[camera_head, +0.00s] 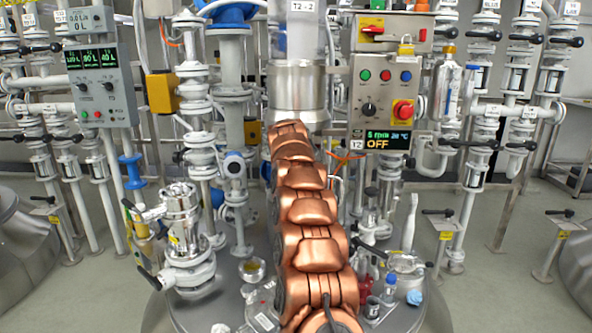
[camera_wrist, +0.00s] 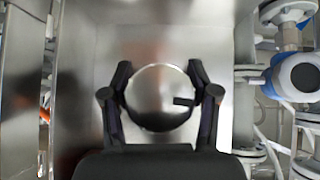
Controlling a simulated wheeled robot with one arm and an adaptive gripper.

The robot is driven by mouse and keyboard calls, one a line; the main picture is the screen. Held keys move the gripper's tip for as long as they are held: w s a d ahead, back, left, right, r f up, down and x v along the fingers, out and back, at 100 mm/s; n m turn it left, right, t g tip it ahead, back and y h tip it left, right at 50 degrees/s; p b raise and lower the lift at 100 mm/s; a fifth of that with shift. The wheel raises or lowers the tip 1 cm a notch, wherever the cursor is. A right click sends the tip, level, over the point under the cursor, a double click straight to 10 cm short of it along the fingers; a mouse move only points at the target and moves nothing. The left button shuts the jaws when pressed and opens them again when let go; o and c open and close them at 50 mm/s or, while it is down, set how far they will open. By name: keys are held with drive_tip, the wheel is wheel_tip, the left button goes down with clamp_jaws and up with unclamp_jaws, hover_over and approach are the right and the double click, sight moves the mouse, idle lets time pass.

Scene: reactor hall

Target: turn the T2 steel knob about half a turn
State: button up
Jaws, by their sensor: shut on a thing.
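The steel knob (camera_wrist: 158,90) is a round, shiny disc in the middle of the wrist view, with a short dark pointer mark on its right part, pointing right. My gripper (camera_wrist: 160,82) has its black fingers on the left and right sides of the knob, shut on it. Behind the knob is a flat brushed-steel plate (camera_wrist: 120,35). In the head view my copper arm reaches up to the steel column labelled T2-2 (camera_head: 303,6); my gripper and the knob are hidden behind the arm there.
The T2 control box (camera_head: 380,85) is right of the arm, its display (camera_head: 388,140) reading OFF. A valve stack (camera_head: 180,225) stands left. A blue-and-white round instrument (camera_wrist: 297,75) is at right in the wrist view.

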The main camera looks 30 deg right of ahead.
drive_tip(key=shift+a+f+y, duration=0.15)
drive_tip(key=shift+f+y, duration=0.1)
drive_tip(key=shift+y, duration=0.15)
drive_tip(key=o, duration=1)
drive_tip(key=shift+w, duration=0.1)
drive_tip(key=shift+r, duration=0.1)
drive_tip(key=shift+v, duration=0.75)
drive_tip(key=v, duration=1)
drive_tip(key=shift+s+a+r, duration=0.1)
drive_tip(key=shift+s, duration=0.2)
drive_tip(key=shift+a, duration=0.1)
